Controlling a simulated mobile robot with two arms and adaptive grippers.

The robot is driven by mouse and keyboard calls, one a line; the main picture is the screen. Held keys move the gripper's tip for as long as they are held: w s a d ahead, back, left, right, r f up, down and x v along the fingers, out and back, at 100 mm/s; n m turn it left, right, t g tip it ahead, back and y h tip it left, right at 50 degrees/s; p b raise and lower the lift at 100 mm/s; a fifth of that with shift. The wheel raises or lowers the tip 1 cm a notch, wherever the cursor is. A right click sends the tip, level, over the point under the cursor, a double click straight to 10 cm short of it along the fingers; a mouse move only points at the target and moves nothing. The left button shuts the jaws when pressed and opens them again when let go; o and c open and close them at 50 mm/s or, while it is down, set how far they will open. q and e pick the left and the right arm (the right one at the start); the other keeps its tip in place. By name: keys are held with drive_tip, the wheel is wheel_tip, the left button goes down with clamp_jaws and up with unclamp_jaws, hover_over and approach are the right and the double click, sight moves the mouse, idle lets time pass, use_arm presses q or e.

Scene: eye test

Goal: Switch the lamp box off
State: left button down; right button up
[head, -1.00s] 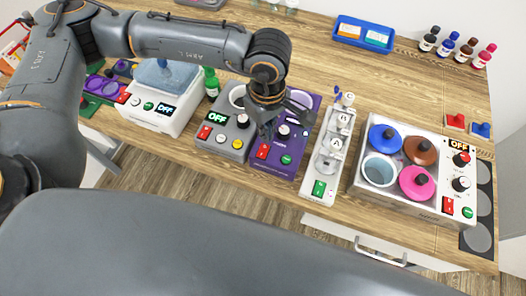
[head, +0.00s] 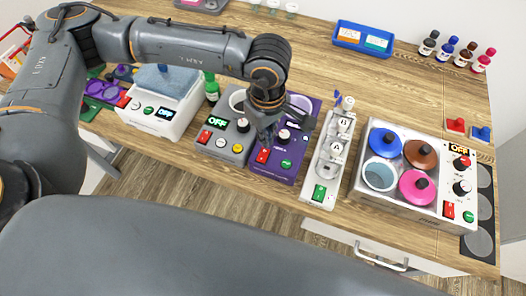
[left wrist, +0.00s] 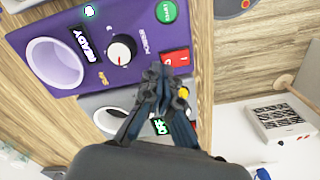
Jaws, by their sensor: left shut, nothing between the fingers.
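A purple box (head: 258,180) stands on the bench with a round opening, a white knob, a red rocker switch (head: 263,156) and a green button (head: 286,164). I cannot read which box is the lamp box. In the left wrist view the purple box (left wrist: 67,62) has a lit READY display (left wrist: 82,45) and a small glowing light. My left gripper (head: 268,140) is shut and empty. Its fingertips (left wrist: 165,76) are right beside the red switch (left wrist: 178,59); I cannot tell whether they touch it. My right gripper is not in view.
A grey box (head: 209,149) with an OFF display stands close on the left. A white lens stand (head: 319,192) is close on the right, then a white box with colored lids (head: 401,208). Bottles and a blue tray (head: 362,37) are at the back.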

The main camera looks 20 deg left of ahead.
use_arm(q)
drive_tip(key=shift+f+b, duration=0.35)
drive_tip(key=shift+b, duration=0.05)
idle(0.5)
drive_tip(key=shift+f+b, duration=0.7)
drive_tip(key=shift+b, duration=0.1)
idle(0.3)
drive_tip(key=shift+r, duration=0.15)
wheel_tip(320, 180, up, 7)
drive_tip(key=p, duration=0.2)
idle(0.6)
idle(0.5)
